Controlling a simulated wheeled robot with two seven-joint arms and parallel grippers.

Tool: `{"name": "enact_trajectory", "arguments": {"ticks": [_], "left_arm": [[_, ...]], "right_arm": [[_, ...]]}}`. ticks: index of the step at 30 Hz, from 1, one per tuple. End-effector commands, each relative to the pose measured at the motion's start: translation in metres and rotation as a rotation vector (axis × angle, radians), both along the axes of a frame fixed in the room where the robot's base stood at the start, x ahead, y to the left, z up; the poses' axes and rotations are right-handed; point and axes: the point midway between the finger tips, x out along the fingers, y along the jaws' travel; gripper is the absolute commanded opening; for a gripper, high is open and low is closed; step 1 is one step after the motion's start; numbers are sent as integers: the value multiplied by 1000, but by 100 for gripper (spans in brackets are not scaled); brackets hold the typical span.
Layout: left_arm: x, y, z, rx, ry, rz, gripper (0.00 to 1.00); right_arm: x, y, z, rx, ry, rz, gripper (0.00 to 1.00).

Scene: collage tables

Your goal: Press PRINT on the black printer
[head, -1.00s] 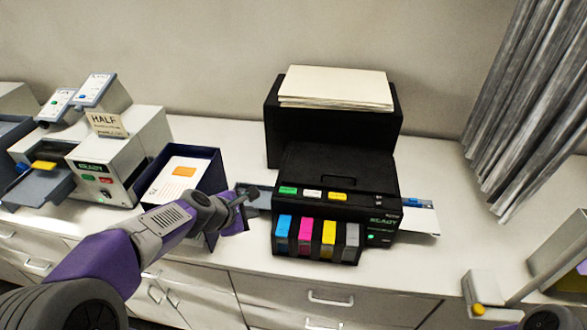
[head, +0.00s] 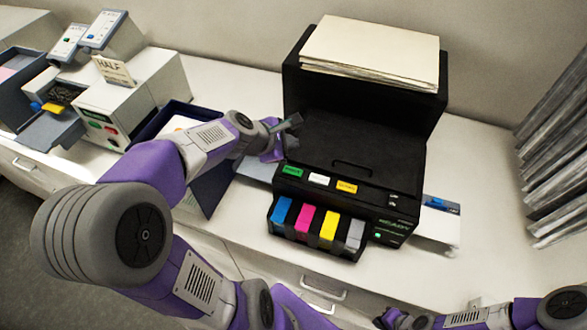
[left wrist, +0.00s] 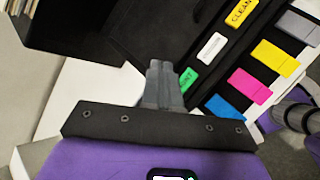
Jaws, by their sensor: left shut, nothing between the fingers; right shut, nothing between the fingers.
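The black printer (head: 345,150) stands on the white counter with paper stacked on top. Its green PRINT button (head: 292,171) is at the left end of a button row, beside a white button (head: 319,179) and a yellow button (head: 346,187). My left gripper (head: 290,124) is shut and empty, at the printer's left side, just behind the green button in the picture. In the left wrist view its fingertips (left wrist: 160,68) are beside the green button (left wrist: 188,79); I cannot tell whether they touch anything. My right gripper (head: 388,318) is shut and empty, low in front of the counter.
A dark blue box (head: 165,122) and a white machine with a HALF sign (head: 113,70) stand left.

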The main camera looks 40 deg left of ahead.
Motion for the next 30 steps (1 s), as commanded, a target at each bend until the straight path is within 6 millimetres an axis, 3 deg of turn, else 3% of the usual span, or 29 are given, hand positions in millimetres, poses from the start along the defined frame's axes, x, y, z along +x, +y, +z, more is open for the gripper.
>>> {"name": "enact_trajectory", "arguments": {"ticks": [6,12,18,30], "left_arm": [[0,-1,-22,-4,5,-2,0],[0,0,-55,0,1,0,0],[0,0,-76,-1,2,-1,0],[0,0,-87,-1,2,-1,0]], "right_arm": [[1,0,1,0,-1,0,0],[1,0,-26,0,-1,0,0],[0,0,-46,0,-1,0,0],[1,0,-56,0,-1,0,0]]}}
